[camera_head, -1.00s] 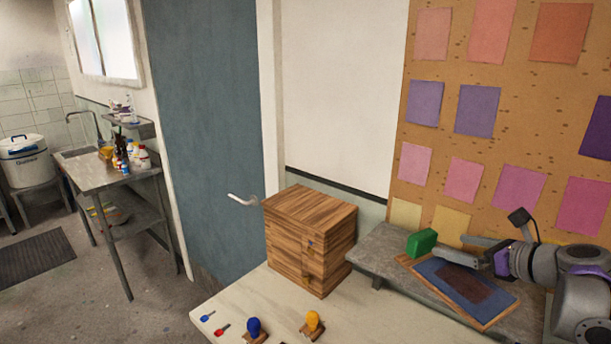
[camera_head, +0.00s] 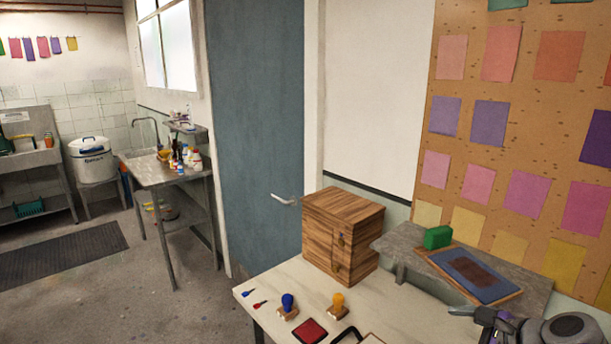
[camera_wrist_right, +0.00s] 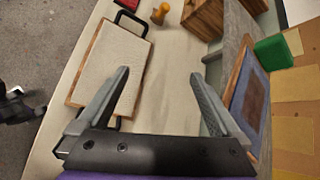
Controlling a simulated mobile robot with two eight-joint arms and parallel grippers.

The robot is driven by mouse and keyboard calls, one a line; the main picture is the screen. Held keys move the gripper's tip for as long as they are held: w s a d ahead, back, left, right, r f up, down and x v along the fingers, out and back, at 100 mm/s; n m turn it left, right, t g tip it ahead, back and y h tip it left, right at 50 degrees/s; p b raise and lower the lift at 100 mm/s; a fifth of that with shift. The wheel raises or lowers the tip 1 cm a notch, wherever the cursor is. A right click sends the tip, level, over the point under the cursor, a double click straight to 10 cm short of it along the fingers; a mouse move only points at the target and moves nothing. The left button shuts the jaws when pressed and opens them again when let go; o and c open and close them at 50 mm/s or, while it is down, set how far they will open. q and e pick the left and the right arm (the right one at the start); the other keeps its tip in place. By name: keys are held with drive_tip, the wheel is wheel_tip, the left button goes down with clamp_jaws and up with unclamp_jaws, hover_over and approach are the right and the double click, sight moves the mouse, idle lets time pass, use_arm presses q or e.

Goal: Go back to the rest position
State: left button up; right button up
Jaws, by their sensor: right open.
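My right gripper (camera_wrist_right: 158,88) is open and empty in the right wrist view, its two fingers wide apart above the pale table (camera_wrist_right: 160,60). In the head view my right arm shows at the bottom right corner, with part of the gripper (camera_head: 468,314) at the frame's edge. It is in front of the grey raised shelf (camera_head: 535,290), clear of the green block (camera_head: 437,237) and the blue panel with a dark patch (camera_head: 470,272).
A wooden cabinet (camera_head: 335,235) stands on the table. A blue-knobbed stamp (camera_head: 288,303), a yellow-knobbed stamp (camera_head: 338,302) and a red pad (camera_head: 310,330) are in front. A framed board with black handles (camera_wrist_right: 110,65) lies below my right gripper. The floor at left is open.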

drive_tip(key=s+a+f+n+g+h, duration=0.2)
drive_tip(key=s+a+f+n, duration=0.4)
drive_tip(key=n, duration=0.5)
drive_tip(key=s+a+f+n+g+h, duration=0.1)
drive_tip(key=s+a+f+n, duration=0.6)
drive_tip(key=s+f+n, duration=0.3)
wheel_tip(320, 180, down, 2)
drive_tip(key=shift+s+n+g+h, duration=0.15)
drive_tip(key=shift+n+g+h, duration=0.25)
drive_tip(key=shift+n, duration=0.5)
